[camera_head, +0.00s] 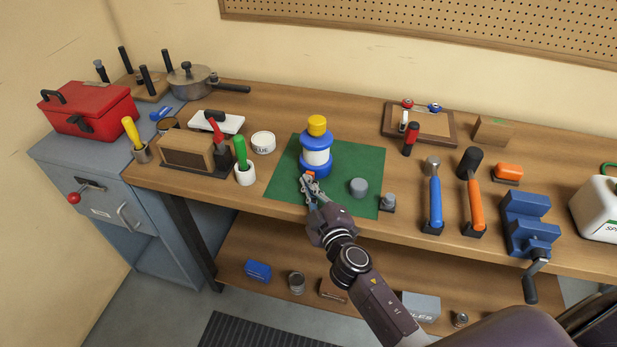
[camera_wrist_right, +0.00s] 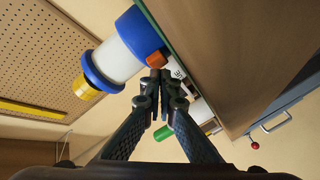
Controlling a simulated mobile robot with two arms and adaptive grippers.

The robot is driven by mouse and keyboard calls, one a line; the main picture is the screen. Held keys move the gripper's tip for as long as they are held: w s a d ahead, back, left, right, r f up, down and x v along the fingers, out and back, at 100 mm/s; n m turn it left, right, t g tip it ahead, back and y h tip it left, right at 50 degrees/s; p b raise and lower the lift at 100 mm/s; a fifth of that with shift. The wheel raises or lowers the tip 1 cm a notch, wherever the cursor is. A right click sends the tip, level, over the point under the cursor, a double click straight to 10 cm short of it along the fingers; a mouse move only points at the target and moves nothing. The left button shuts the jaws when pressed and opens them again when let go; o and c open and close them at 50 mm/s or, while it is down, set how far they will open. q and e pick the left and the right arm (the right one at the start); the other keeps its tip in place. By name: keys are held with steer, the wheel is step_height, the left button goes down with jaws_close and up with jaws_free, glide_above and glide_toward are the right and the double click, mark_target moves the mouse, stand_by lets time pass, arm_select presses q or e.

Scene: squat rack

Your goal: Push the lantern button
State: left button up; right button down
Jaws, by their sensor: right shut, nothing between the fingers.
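The lantern (camera_head: 317,155) has a blue base, a white middle and a yellow top, and stands upright on a green mat (camera_head: 285,190) on the workbench. It also shows, sideways, in the right wrist view (camera_wrist_right: 116,62). Its small orange-red button (camera_wrist_right: 156,59) is low on the base. My right gripper (camera_head: 308,181) is at the front of the lantern's base; its fingers are shut and empty. In the right wrist view the closed fingertips (camera_wrist_right: 155,76) are just by the button; I cannot tell whether they touch it. My left gripper is not in view.
A grey cylinder (camera_head: 358,187) stands on the mat right of my gripper. A green-handled tool in a white cup (camera_head: 244,174) and a white tub (camera_head: 263,142) are to the left. Hammers (camera_head: 434,195) and a blue vise (camera_head: 527,222) are to the right.

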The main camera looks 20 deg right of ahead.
mark_target(303, 207)
steer(key=shift+w+d+r, duration=0.35)
steer(key=shift+d+r, duration=0.1)
steer(key=shift+r, duration=0.2)
stand_by(0.6)
steer(key=shift+s+f, duration=0.1)
steer(key=shift+f, duration=0.05)
stand_by(0.3)
steer(key=shift+s+a+f+b, duration=0.4)
steer(key=shift+s+a+f, duration=0.25)
steer(key=shift+s+a, duration=0.15)
steer(key=shift+s+a+r+b, duration=0.1)
steer(key=shift+s+a+b, duration=0.05)
steer(key=shift+s+a, duration=0.5)
steer(key=shift+s+a+b, duration=0.15)
steer(key=shift+s+a, duration=0.3)
steer(key=shift+s, duration=0.35)
